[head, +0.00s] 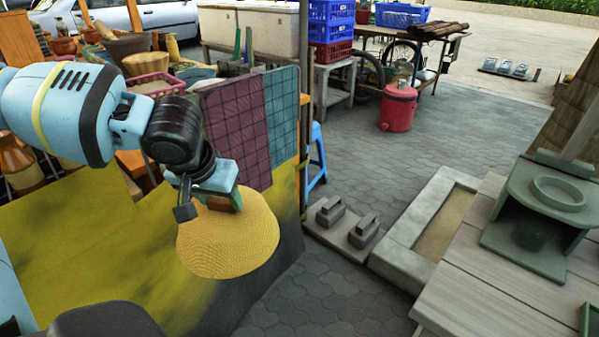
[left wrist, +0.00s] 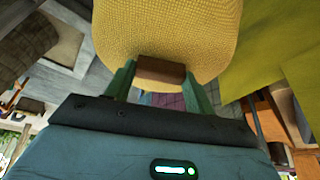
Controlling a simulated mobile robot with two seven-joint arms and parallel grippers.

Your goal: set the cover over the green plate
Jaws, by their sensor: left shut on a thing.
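The cover (head: 228,243) is a yellow woven dome with a brown handle on top. It hangs in the air, slightly tilted, left of the middle of the head view. My left gripper (head: 215,201) is shut on the handle. In the left wrist view the brown handle (left wrist: 161,71) sits between the green fingers, with the cover (left wrist: 165,30) beyond it. I cannot make out a green plate for certain; only part of a dark green object (head: 590,319) shows at the right edge of the head view. My right gripper is not in view.
A grey wooden table (head: 470,290) stands at the right, bearing a dark green stove-like object (head: 530,259). A stone trough (head: 410,225) and stone weights (head: 331,211) lie beside it. A yellow sheet (head: 80,240) is behind the cover. Paving between is open.

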